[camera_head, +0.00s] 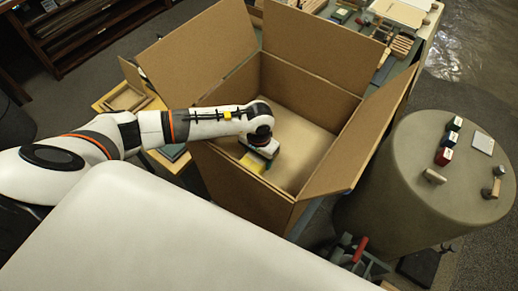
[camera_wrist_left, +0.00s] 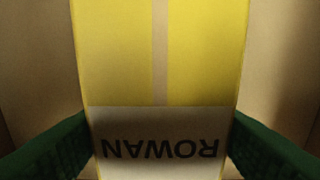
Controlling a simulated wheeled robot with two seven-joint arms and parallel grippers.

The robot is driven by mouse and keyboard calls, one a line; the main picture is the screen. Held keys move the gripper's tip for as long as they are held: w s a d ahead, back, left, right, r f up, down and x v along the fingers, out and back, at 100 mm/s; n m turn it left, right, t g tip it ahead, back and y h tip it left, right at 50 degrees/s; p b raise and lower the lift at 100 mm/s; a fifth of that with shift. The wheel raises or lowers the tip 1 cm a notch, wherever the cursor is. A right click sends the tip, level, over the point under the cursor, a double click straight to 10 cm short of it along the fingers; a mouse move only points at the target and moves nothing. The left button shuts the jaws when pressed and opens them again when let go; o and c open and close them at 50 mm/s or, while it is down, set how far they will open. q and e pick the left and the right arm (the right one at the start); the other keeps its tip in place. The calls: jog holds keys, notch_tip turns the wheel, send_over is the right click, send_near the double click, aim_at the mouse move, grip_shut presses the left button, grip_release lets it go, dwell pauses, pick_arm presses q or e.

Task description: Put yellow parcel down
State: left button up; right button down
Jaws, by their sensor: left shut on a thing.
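My left gripper (camera_head: 256,158) reaches down inside a large open cardboard box (camera_head: 225,87) in the head view. It is shut on the yellow parcel (camera_head: 251,164), of which only a small part shows under the gripper. In the left wrist view the parcel (camera_wrist_left: 115,55) fills the middle, with a tan strip down it and a pale label reading "ROWAN" upside down. Green fingers press its two sides. I cannot tell whether the parcel touches the box floor. My right gripper is not in view.
The box's flaps stand open around it. A round grey-green drum (camera_head: 400,215) with small blocks on top stands to the right. A wooden table (camera_head: 118,88) is at left, a cluttered bench (camera_head: 345,40) behind. Bare box floor (camera_head: 305,140) shows right of the gripper.

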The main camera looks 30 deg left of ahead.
pick_arm(q)
jog(key=shift+f, duration=0.3)
jog(key=shift+f, duration=0.2)
jog(key=o, duration=1.2)
jog(key=shift+r, duration=0.15)
